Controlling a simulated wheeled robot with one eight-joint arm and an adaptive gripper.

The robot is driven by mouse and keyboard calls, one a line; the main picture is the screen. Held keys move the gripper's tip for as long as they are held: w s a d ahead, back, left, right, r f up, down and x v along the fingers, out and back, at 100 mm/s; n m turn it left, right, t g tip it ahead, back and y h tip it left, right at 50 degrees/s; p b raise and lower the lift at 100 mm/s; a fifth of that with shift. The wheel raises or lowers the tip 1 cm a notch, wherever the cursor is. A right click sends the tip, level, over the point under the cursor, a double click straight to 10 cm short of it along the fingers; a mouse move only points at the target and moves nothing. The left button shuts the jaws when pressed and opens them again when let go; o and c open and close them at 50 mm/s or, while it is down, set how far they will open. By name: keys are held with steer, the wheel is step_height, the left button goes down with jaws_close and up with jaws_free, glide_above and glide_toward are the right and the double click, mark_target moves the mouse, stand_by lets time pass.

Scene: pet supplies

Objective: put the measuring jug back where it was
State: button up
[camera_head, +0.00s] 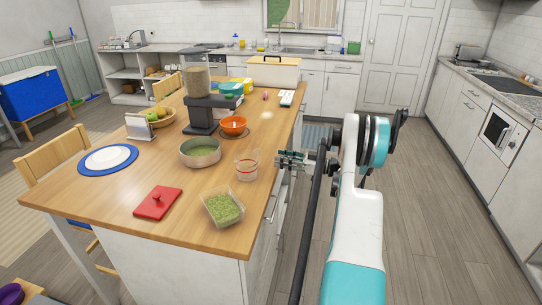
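The measuring jug (247,166) is clear with red marks. It appears upright on the wooden island top, near its right edge. My gripper (281,159) is just to the right of the jug, at the island's edge, and points left toward it. A small gap seems to lie between the fingertips and the jug. The fingers are too small in this view to tell whether they are open or shut.
A dark dispenser (199,118) stands behind. Bare wood lies left of the tub.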

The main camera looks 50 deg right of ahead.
steer(key=shift+v, duration=0.95)
